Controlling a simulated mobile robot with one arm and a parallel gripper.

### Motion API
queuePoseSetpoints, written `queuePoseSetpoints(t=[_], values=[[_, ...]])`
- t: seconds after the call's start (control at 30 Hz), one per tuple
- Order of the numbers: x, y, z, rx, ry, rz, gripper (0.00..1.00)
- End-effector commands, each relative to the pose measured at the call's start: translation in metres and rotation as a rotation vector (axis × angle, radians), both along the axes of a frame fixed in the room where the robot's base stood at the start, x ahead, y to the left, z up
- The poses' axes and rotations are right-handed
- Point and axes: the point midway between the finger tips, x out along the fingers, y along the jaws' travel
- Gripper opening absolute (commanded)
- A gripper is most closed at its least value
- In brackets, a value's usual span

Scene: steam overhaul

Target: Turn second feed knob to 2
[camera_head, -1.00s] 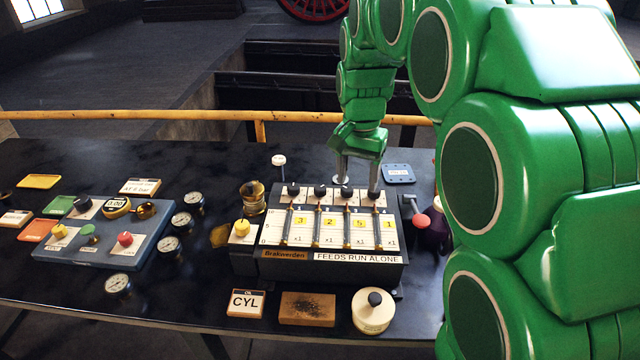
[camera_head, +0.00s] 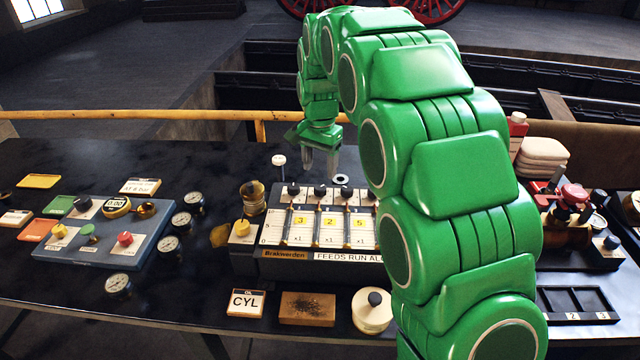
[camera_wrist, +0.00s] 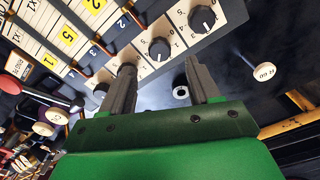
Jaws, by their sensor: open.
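The feed box (camera_head: 268,262) stands on the dark bench with a row of black knobs along its back edge. The second feed knob (camera_head: 320,192) is second from the left; the wrist view also shows it (camera_wrist: 159,48), on a white plate with printed numbers. Its setting is too small to read. My gripper (camera_head: 320,168) is open and empty, pointing down behind the knob row. In the wrist view the second knob shows between the fingertips, apart from both.
A white-topped post (camera_head: 278,160) stands at the box's back left, and a small ring (camera_head: 341,179) lies behind the knobs.

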Motion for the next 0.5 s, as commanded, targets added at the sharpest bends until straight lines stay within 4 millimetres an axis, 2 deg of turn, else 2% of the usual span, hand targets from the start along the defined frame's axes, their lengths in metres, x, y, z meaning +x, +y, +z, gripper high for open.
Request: queuePoseSetpoints(t=[0.3, 0.5], values=[[-0.001, 0.000, -0.043, -0.001, 0.003, 0.001, 0.61], [-0.001, 0.000, -0.062, -0.001, 0.000, 0.001, 0.61]])
